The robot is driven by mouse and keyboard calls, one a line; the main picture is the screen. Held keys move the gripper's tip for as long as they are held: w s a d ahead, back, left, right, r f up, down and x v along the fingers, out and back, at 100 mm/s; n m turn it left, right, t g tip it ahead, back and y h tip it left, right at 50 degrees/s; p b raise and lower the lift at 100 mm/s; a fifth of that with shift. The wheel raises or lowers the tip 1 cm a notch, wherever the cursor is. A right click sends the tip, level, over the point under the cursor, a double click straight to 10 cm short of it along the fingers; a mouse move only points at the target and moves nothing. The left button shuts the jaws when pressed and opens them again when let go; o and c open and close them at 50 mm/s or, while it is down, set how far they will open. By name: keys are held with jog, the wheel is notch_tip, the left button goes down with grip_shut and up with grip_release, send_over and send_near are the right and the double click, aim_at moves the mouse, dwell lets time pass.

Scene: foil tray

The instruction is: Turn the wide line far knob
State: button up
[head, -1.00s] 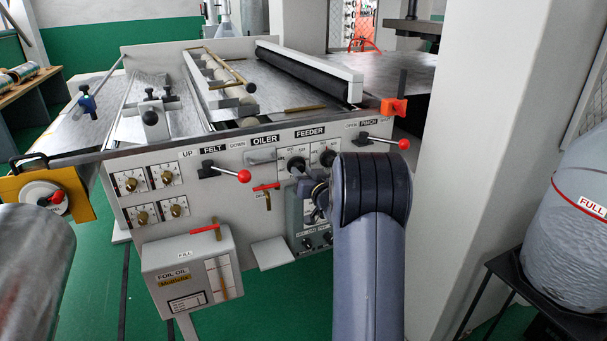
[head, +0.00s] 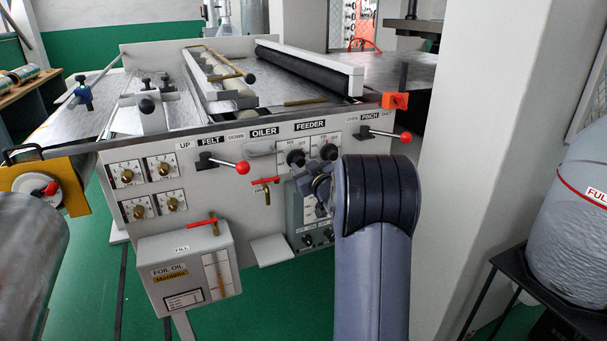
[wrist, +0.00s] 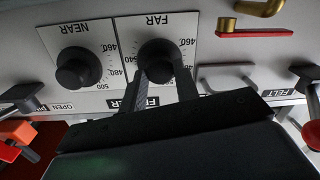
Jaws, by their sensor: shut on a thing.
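The FAR knob (wrist: 156,52) is a round black knob on a white scale plate with numbers around it, upside down in the wrist view. My gripper (wrist: 160,77) reaches it from the bottom of that view and is shut on it, one dark finger on each side. In the head view the FAR knob (head: 296,158) is the left of two black knobs under the FEEDER label. My arm and wrist hide most of the gripper there. The knob's pointer setting is too small to read.
The NEAR knob (wrist: 75,70) stands close beside. A brass valve with a red handle (head: 265,181), the grey OILER handle (head: 260,150), the red-balled FELT lever (head: 242,168) and PINCH lever (head: 405,137) stick out from the panel. A grey pillar (head: 475,150) stands right.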

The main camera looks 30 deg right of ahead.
jog(key=n+b, duration=0.3)
jog(key=n, duration=0.1)
jog(key=shift+f+n, duration=0.1)
jog(key=shift+n, duration=0.2)
jog(key=n+b, duration=0.3)
jog(key=n, duration=0.2)
jog(key=shift+a, duration=0.1)
dwell(0.4)
jog(key=o, duration=1)
jog(key=shift+c, duration=0.2)
jog(key=shift+s, duration=0.1)
jog(key=s, duration=1)
jog(key=shift+s+a+r, duration=0.3)
jog(key=shift+a+r, duration=0.05)
jog(key=shift+a, duration=0.05)
